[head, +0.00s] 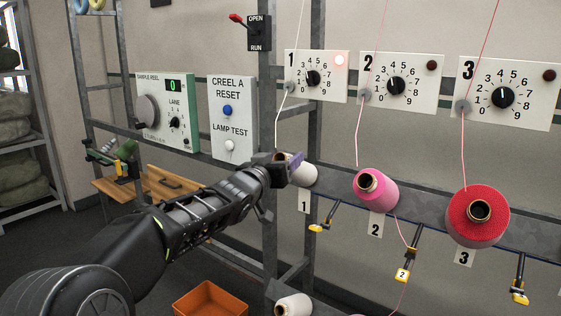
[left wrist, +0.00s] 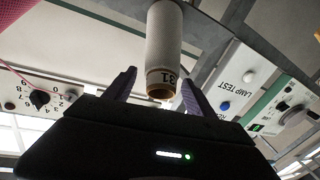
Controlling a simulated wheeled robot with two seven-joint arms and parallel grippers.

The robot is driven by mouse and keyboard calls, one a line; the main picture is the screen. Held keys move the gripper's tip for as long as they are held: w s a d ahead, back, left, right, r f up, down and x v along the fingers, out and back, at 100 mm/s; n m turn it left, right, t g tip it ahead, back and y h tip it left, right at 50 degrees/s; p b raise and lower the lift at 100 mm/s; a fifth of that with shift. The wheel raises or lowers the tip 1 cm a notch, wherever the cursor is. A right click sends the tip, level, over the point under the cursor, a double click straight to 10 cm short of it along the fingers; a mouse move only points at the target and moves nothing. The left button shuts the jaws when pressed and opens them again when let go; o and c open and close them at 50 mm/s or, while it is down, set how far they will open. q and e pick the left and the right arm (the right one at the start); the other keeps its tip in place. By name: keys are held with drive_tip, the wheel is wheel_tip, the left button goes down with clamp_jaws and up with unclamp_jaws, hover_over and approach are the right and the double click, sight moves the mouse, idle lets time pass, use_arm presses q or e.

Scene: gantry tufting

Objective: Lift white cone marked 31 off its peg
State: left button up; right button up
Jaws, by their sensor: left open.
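The white cone marked 31 (left wrist: 163,40) shows in the left wrist view, its open brown-rimmed end and the number 31 towards me. In the head view a white cone (head: 305,174) sits at the place labelled 1, partly hidden by my gripper. My left gripper (head: 287,167) is at that cone's near end. In the left wrist view the two purple fingers of my left gripper (left wrist: 158,90) are apart, one on each side of the cone's end. I see no clear contact. The peg is hidden. My right gripper is not in view.
A pink cone (head: 377,189) and a red cone (head: 478,217) sit to the right on the grey frame. Another white cone (head: 293,306) is below. Threads run up to the dial panels (head: 317,77). An orange bin (head: 210,300) stands on the floor.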

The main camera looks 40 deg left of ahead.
use_arm(q)
drive_tip(key=shift+c, duration=0.4)
clamp_jaws()
idle(0.7)
drive_tip(key=shift+s+r+p, duration=0.15)
drive_tip(key=shift+r+p, duration=0.05)
drive_tip(key=shift+p, duration=0.1)
drive_tip(key=shift+s+r+p, duration=0.25)
drive_tip(key=shift+s+p, duration=0.05)
idle(0.5)
